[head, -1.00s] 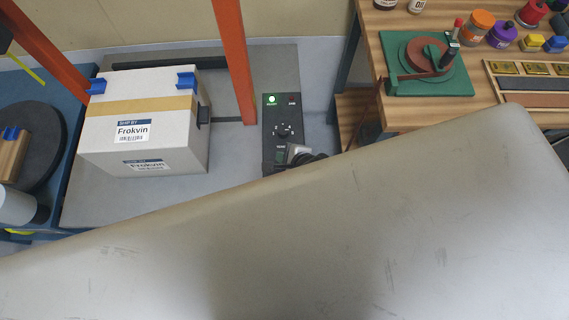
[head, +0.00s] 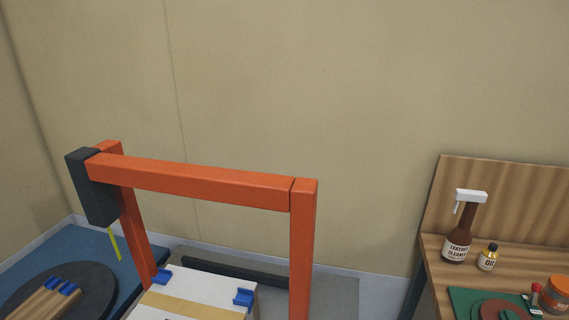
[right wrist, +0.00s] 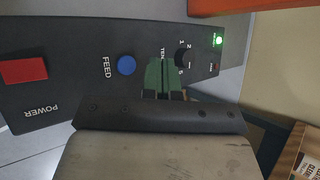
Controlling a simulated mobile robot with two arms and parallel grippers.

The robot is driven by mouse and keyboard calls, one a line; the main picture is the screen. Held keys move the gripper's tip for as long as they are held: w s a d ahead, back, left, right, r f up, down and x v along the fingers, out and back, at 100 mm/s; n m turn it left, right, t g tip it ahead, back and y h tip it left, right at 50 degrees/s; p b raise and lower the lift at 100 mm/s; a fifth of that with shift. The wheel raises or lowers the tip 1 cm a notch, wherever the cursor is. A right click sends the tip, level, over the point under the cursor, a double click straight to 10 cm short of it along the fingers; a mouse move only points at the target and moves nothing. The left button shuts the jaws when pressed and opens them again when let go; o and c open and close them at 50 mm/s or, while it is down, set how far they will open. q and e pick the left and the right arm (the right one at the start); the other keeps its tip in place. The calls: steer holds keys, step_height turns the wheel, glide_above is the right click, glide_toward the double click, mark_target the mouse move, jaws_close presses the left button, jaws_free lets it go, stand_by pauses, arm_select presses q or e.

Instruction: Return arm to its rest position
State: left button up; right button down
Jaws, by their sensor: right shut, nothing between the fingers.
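My right gripper (right wrist: 162,82) shows in the right wrist view with its fingers together and nothing held between them. It is in front of a dark control panel (right wrist: 100,60); I cannot tell whether it touches the panel. The panel has a blue FEED button (right wrist: 126,65), a red POWER button (right wrist: 23,72), a dial (right wrist: 182,57) and a lit green lamp (right wrist: 218,40). No arm or gripper of mine shows in the head view. My left gripper is out of view.
In the head view an orange frame (head: 200,184) stands over a white box (head: 205,286) with blue clips. A turntable (head: 85,283) is at the lower left. A wooden bench (head: 430,255) at the right holds a brown bottle (head: 457,245) and other items. A wall is behind.

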steer(key=s+d+r+n+g+h, duration=0.2)
steer(key=s+d+r+n, duration=0.4)
steer(key=r+n, duration=0.4)
steer(key=s+d+r+n+g+h, duration=0.25)
steer(key=s+r+n, duration=0.55)
steer(key=n, duration=0.5)
step_height(320, 180, down, 28)
steer(key=s+g, duration=0.1)
steer(key=s, duration=0.1)
steer(key=s+d+f, duration=0.1)
steer(key=s+f, duration=0.6)
steer(key=s+d+f+g+b, duration=0.1)
steer(key=s+d+f, duration=0.1)
steer(key=s+f, duration=0.6)
steer(key=shift+s+d+f, duration=0.2)
steer(key=shift+d, duration=0.1)
steer(key=shift+g+y, duration=0.25)
